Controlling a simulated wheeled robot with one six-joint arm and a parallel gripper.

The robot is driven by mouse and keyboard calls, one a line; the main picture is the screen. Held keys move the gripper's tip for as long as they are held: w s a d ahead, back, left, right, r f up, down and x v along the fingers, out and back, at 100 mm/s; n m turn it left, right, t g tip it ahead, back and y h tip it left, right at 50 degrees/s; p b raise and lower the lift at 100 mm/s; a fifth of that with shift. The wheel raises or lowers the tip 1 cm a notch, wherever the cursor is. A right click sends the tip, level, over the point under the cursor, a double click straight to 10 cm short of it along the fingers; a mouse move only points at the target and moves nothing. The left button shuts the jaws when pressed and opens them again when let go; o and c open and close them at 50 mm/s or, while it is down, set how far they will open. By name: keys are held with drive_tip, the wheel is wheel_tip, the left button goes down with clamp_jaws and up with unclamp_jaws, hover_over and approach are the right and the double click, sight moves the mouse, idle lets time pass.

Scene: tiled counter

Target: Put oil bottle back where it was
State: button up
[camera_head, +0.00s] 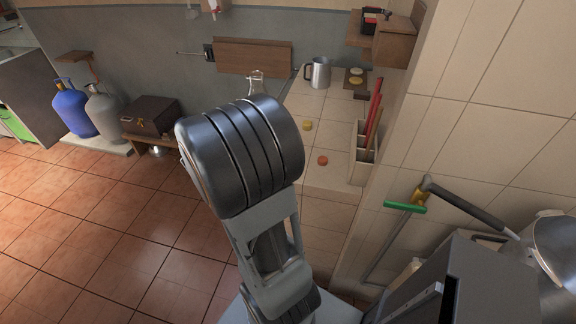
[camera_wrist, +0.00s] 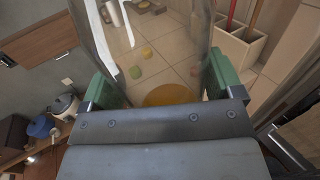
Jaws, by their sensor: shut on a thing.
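My gripper (camera_wrist: 163,84) shows in the wrist view, with a green pad on each side. It is shut on a clear glass oil bottle (camera_wrist: 168,96) with yellow-orange oil inside. The bottle extends up past the top edge of that view, and the counter shows through its glass. In the head view, my arm hides the gripper and most of the bottle. A small pale piece (camera_head: 256,82) above the arm may be the bottle's top; I cannot tell for sure. The tiled counter (camera_head: 330,140) lies beyond my arm.
On the counter stand a metal mug (camera_head: 318,73) and a utensil holder (camera_head: 362,160) with red sticks. A yellow piece (camera_head: 307,125) and an orange piece (camera_head: 322,160) lie between them. A wooden shelf (camera_head: 392,45) hangs at the back right corner. Counter around the loose pieces is bare.

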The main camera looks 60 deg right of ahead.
drive_tip(key=s+d+m+g+y, duration=0.2)
drive_tip(key=s+d+m+g, duration=0.1)
drive_tip(key=s+g, duration=0.25)
drive_tip(key=w+d+f, duration=0.2)
drive_tip(key=d+f, duration=0.3)
drive_tip(key=f, duration=0.1)
drive_tip(key=w+d+f, duration=0.3)
drive_tip(key=d+f, duration=0.3)
drive_tip(key=shift+w+f+p, duration=0.3)
drive_tip(key=shift+f, duration=0.1)
drive_tip(key=shift+f+t, duration=0.1)
drive_tip(key=shift+t, duration=0.15)
drive_tip(key=shift+f, duration=0.15)
drive_tip(key=o, duration=1)
drive_tip(key=shift+o, duration=0.2)
